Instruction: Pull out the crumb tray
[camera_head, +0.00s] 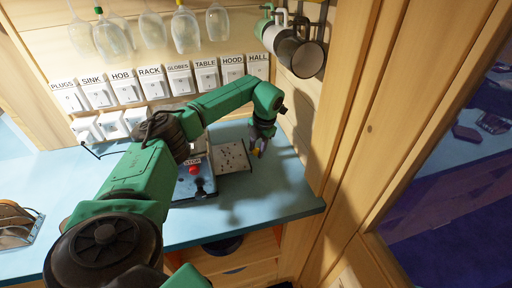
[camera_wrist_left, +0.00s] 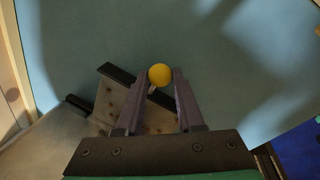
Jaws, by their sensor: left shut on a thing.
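The crumb tray (camera_head: 232,158) is a flat grey plate with dark specks, lying low and sticking out at the right side of the appliance with a STOP label (camera_head: 192,162). In the left wrist view the plate (camera_wrist_left: 112,102) is partly hidden by my fingers. A round yellow knob (camera_wrist_left: 159,74) sits between the fingertips. My left gripper (camera_head: 258,149) is shut on this yellow knob at the tray's right end. The appliance has a red button and a dark lever on its front; my arm hides part of it. My right gripper is not in view.
The blue counter (camera_head: 275,205) is clear to the right and in front of the tray. A wooden wall post (camera_head: 345,130) bounds it at right. Labelled switches (camera_head: 153,88) line the back wall, with mugs (camera_head: 304,58) and glasses (camera_head: 184,30) hanging above. A rack (camera_head: 15,225) stands at left.

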